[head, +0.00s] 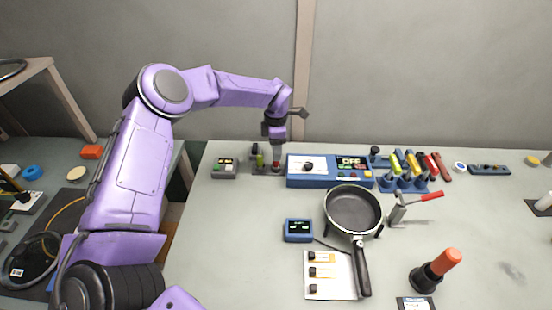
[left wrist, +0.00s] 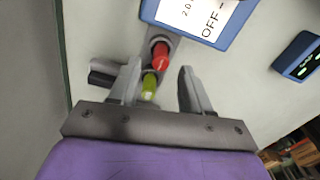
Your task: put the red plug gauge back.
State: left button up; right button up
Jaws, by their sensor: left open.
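My left gripper (head: 274,140) is open and empty above a small dark holder (head: 259,173) at the back of the table, left of the blue box. In the left wrist view, its spread fingers (left wrist: 158,85) are either side of a yellow-green cylinder (left wrist: 149,84). A red cylinder (left wrist: 160,56) stands in a grey seat just beyond the fingertips; in the head view only its small red part (head: 276,164) shows below the gripper. A blue rack (head: 403,184) to the right holds green, yellow and red handled gauges (head: 432,165). Which red piece is the task's gauge I cannot tell.
A blue box (head: 308,180) with an OFF display is close to the right of the gripper. A grey button box (head: 224,169) stands left. A pan (head: 352,212), a red-handled clamp (head: 400,210) and an orange-topped black piece (head: 428,276) stand nearer. Table space at front left is clear.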

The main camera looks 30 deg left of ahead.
pick_arm(q)
notch_tip(320, 180, up, 8)
jog(key=shift+f+b, duration=0.15)
jog(key=shift+b, duration=0.3)
dwell(2.0)
